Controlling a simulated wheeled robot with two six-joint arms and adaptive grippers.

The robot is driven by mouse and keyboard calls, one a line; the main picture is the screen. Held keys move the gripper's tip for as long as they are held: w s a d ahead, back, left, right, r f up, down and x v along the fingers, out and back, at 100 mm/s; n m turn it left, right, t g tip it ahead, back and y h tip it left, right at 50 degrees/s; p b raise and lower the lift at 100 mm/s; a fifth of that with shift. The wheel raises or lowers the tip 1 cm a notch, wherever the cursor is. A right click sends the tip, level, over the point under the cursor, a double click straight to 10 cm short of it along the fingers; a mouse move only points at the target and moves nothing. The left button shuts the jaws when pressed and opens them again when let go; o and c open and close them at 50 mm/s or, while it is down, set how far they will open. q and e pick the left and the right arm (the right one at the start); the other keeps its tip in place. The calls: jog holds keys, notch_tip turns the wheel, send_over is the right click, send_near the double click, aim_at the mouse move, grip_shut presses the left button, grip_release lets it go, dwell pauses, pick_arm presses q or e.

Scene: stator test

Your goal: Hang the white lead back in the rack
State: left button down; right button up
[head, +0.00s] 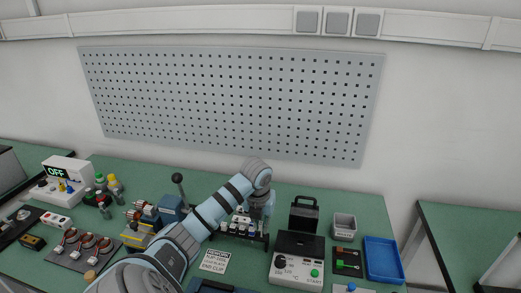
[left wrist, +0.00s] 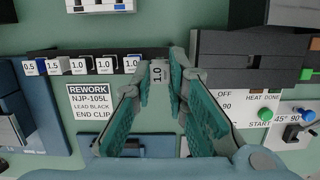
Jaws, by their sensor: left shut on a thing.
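My left gripper (left wrist: 160,78) is at the right end of a dark rack (left wrist: 95,53), with its teal fingers closed on a pale piece marked 1.0 (left wrist: 158,70), which seems to be the white lead. Its tag is turned sideways, unlike the upright rack tags. The rest of the lead is hidden, and I cannot tell whether it touches the rack. The rack holds a row of white tags marked 0.5, 1.5 and 1.0. In the head view the left gripper (head: 261,204) is over the rack (head: 238,234), partly hiding it. My right gripper is not in view.
A REWORK card (left wrist: 94,102) lies in front of the rack. To the right stand a white heater box (head: 297,267) with a green START button, a black handled block (head: 304,216), a grey bin (head: 344,226) and a blue tray (head: 383,240). A lever device (head: 173,208) stands left.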

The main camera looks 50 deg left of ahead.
pick_arm(q)
jog(key=shift+f+b, duration=0.35)
jog(key=shift+f, duration=0.4)
jog(key=shift+b+x, duration=0.75)
jog(key=shift+x, duration=0.2)
jog(key=shift+s+d, duration=0.1)
jog(key=shift+s, duration=0.05)
jog(key=c, duration=1.5)
grip_release()
jog(key=shift+r, duration=0.1)
